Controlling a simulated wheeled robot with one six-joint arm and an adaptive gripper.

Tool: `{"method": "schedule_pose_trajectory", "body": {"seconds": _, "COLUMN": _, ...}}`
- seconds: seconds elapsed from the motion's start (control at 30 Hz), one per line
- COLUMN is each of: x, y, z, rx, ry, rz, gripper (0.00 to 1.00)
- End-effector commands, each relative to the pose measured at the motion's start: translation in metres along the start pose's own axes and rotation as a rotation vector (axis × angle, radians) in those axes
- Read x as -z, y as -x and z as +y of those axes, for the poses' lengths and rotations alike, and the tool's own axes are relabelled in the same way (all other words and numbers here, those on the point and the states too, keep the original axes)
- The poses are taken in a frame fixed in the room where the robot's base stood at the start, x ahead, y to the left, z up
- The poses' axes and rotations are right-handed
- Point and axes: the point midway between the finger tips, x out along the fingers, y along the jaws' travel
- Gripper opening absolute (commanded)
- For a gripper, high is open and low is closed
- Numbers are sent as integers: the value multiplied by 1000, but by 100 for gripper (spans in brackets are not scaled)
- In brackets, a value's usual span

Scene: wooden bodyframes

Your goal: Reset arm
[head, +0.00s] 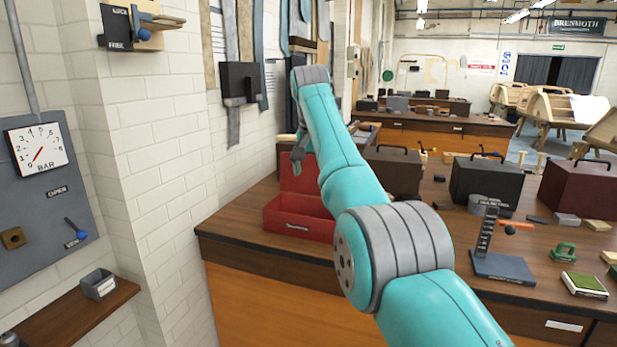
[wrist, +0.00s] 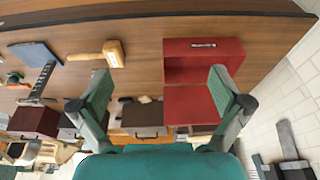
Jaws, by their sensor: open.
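My gripper (wrist: 160,84) is open and empty in the wrist view, its two fingers wide apart with nothing between the tips. In the head view my teal arm reaches forward over the bench. The gripper (head: 301,148) shows there only in part, beside the arm and above the open red box (head: 290,222). In the wrist view the red box (wrist: 203,98) lies behind the right fingertip, with its lid open. The wooden bench top (wrist: 150,35) fills much of that view.
A wooden mallet (wrist: 112,53) lies on the bench. A black case (head: 487,185), a dark red case (head: 577,193), a grey stand (head: 503,264) and a green book (head: 584,284) stand or lie to the right. A white brick wall (head: 165,150) with a pressure gauge panel is at left.

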Motion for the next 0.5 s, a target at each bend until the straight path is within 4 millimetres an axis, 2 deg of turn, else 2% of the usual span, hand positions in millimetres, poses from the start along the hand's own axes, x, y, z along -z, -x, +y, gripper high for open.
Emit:
{"method": "schedule_pose_trajectory", "body": {"seconds": 0.27, "x": 1, "y": -29, "z": -2, "rx": 9, "ry": 7, "rz": 13, "gripper": 100}}
{"method": "schedule_pose_trajectory", "body": {"seconds": 0.5, "x": 0, "y": -71, "z": -3, "rx": 21, "ry": 19, "rz": 33, "gripper": 100}}
